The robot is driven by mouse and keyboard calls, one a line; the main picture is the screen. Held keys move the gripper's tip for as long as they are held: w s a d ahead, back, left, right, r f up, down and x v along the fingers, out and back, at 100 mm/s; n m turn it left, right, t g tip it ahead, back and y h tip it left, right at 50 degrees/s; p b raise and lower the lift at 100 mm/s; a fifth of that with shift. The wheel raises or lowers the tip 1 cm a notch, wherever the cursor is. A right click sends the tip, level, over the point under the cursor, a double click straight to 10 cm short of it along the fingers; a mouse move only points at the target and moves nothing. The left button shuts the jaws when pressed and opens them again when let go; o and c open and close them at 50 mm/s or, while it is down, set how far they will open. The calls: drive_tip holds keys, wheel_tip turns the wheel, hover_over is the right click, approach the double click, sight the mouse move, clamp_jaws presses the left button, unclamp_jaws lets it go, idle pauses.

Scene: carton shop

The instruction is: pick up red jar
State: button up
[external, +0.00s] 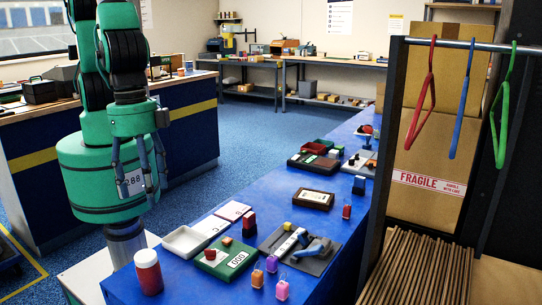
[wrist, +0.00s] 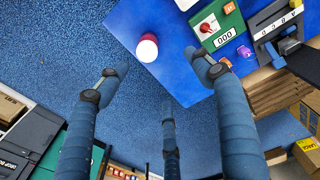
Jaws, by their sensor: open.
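The red jar (external: 149,276) with a pale lid stands upright at the near left corner of the blue table (external: 190,285). In the wrist view the red jar (wrist: 147,47) shows from above near the table's corner, ahead of and between my spread fingers. My gripper (external: 140,180) is open and empty. It hangs well above and behind the jar in the external view, apart from it. The wrist view shows the fingers of my gripper (wrist: 158,72) wide apart with nothing between them. Nothing hides the jar.
A white tray (external: 182,243) and a green box (external: 226,259) lie right of the jar. Several small colored tags (external: 282,289) and a grey device (external: 310,249) sit farther right. A rack with colored hangers (external: 460,95) stands at the right.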

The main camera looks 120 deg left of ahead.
hover_over(144, 255)
drive_tip(key=shift+g, duration=0.4)
wheel_tip(144, 255, down, 8)
drive_tip(key=shift+f, duration=0.1)
wheel_tip(144, 255, down, 8)
drive_tip(key=shift+f+b, duration=0.2)
drive_tip(key=shift+b, duration=0.85)
drive_tip(key=shift+f, duration=0.15)
drive_tip(key=shift+w+a+f+b, duration=0.1)
drive_tip(key=shift+f+b, duration=0.4)
drive_tip(key=shift+f, duration=0.8)
drive_tip(key=shift+w+f+b, duration=0.1)
drive_tip(key=shift+f+b, duration=0.35)
drive_tip(key=shift+f, duration=0.8)
drive_tip(key=shift+c, duration=0.5)
